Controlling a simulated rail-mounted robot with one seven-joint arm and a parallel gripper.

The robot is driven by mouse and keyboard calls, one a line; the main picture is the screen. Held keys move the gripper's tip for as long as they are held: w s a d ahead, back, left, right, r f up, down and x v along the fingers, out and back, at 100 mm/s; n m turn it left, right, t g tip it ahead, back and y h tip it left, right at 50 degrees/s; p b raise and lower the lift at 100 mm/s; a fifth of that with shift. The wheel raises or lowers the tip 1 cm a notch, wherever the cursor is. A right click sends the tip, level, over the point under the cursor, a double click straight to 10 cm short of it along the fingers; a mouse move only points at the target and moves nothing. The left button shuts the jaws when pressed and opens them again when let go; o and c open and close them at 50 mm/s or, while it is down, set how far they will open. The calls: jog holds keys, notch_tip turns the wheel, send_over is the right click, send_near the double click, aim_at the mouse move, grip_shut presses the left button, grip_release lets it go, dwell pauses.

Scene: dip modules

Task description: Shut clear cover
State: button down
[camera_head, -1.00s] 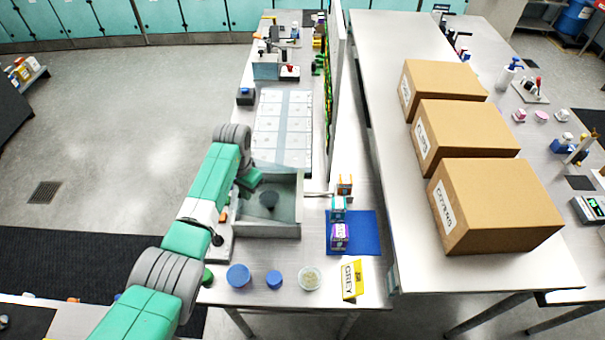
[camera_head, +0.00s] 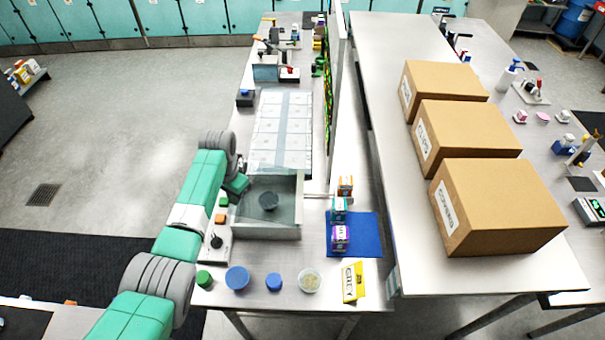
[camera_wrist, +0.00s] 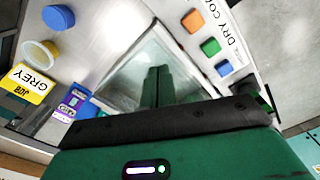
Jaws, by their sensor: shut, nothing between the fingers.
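A grey-green, see-through box (camera_head: 268,231) stands on the bench left of the blue mat, with a dark round piece (camera_head: 268,200) visible within its outline. Its glassy walls also show in the wrist view (camera_wrist: 125,78). I cannot clearly tell the clear cover from the walls, nor how far it is closed. My gripper (camera_wrist: 158,70) is shut and empty, its green fingers pointing toward the box in the wrist view. In the head view my green gripper is at the box's far left corner, partly hidden by the arm; contact cannot be told.
A panel with orange and green blocks (camera_head: 220,218) lies left of the box. A pale gridded tray (camera_head: 282,130) lies behind it. Small boxes (camera_head: 340,236) stand on a blue mat (camera_head: 368,236) at right.

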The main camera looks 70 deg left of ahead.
notch_tip(320, 180, up, 10)
jog(key=p, duration=0.9)
jog(key=shift+f, duration=0.1)
